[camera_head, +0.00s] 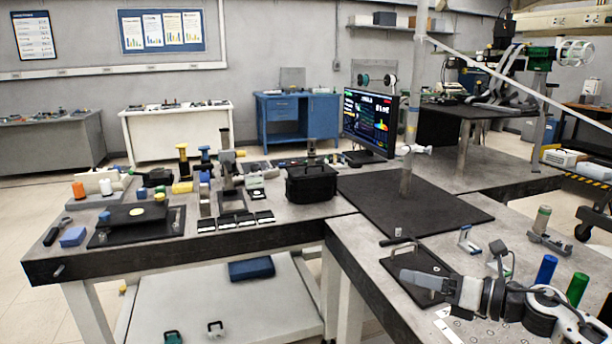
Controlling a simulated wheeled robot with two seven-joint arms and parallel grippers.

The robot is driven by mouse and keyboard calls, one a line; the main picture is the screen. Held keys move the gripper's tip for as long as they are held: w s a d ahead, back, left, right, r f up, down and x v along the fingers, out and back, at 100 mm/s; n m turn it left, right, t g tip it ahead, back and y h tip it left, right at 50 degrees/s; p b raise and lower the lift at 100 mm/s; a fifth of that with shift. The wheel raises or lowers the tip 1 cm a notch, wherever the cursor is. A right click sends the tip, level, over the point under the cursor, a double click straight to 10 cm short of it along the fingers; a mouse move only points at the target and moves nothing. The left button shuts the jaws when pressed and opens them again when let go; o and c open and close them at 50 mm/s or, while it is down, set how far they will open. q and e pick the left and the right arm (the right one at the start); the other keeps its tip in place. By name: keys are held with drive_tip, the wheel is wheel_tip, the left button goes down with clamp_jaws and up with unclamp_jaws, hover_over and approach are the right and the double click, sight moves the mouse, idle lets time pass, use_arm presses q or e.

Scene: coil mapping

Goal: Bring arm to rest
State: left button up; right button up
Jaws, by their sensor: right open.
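My right arm comes in from the lower right corner, low over the right workbench (352,240). My right gripper (412,280) points left, over or just above a black plate with a handle (398,262) on that bench. The gripper is open and nothing shows between its fingers. Whether it touches the plate is hard to tell. My left gripper is out of view.
Blue (545,269) and green (577,289) cylinders stand close behind my right arm. Small metal brackets (468,241) stand beyond the gripper. A black mat (440,207) with a post lies farther back. A black case (311,184) and a monitor (368,125) stand left of it.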

drive_tip(key=s+a+f+n+h+p, duration=0.1)
drive_tip(key=s+a+f+n+h, duration=0.1)
drive_tip(key=s+f+n, duration=0.5)
drive_tip(key=s+a+f+n+h+p, duration=0.1)
drive_tip(key=s+f+n+h, duration=0.3)
drive_tip(key=n, duration=1.2)
drive_tip(key=s+a+f+n+h+p, duration=0.1)
drive_tip(key=s+a+f+n+h, duration=0.3)
drive_tip(key=s+f+n, duration=0.7)
drive_tip(key=s+n, duration=0.1)
drive_tip(key=s, duration=0.3)
drive_tip(key=shift+f+g+p, duration=0.2)
drive_tip(key=shift+g+p, duration=0.1)
drive_tip(key=shift+p, duration=0.1)
drive_tip(key=shift+a, duration=0.1)
